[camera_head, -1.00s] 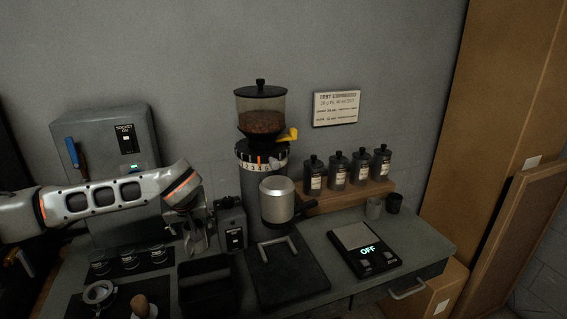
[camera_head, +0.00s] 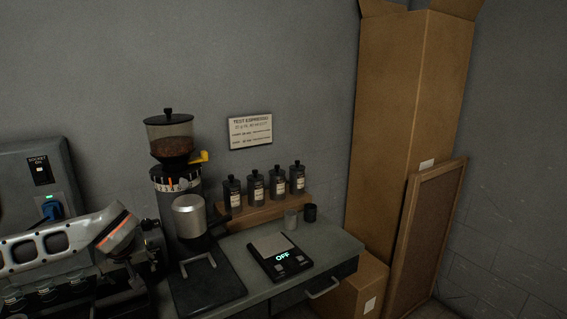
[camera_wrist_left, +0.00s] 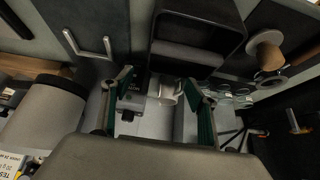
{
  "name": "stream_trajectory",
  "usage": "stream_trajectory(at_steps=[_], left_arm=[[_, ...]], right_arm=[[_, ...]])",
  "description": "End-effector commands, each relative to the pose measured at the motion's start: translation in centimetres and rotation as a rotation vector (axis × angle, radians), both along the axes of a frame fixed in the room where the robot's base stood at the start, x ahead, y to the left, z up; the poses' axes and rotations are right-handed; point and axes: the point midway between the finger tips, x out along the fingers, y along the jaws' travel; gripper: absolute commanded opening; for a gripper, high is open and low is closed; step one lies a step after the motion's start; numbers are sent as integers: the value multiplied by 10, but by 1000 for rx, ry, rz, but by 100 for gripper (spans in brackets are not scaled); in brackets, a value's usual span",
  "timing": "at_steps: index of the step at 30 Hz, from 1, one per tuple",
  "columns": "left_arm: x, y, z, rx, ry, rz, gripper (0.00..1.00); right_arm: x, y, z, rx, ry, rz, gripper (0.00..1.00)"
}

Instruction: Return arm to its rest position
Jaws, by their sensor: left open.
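My left arm comes in from the lower left in the head view. Its gripper (camera_head: 140,277) hangs over the counter, left of the grinder, and is partly dark and hard to make out. In the left wrist view the gripper (camera_wrist_left: 158,90) is open, its two green-lined fingers spread. A small grey switch box (camera_wrist_left: 132,98) and a pale round part (camera_wrist_left: 164,90) show beyond and between the fingers. I see nothing gripped. My right gripper is in neither view.
The grinder (camera_head: 172,180) stands close to the right of my left gripper. A socket cabinet (camera_head: 20,175) is behind the arm. Tall cardboard (camera_head: 400,120) stands beyond the counter.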

Motion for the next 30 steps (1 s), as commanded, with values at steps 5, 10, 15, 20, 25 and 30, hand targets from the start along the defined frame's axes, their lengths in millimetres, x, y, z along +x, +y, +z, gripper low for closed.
stream_trajectory(at_steps=[5,10,15,20,25,30], left_arm=[[5,-45,-1,-15,-1,-69,59],[7,-111,-2,-36,0,-168,59],[2,-178,-1,-58,0,-269,59],[-20,-220,-25,-174,57,-292,59],[-63,-263,-64,-419,177,-236,59],[-117,-316,-91,-731,340,-112,59]], right_arm=[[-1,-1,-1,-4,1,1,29],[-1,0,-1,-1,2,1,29],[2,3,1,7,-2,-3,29],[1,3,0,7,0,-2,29],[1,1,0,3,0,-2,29],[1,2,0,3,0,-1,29]])
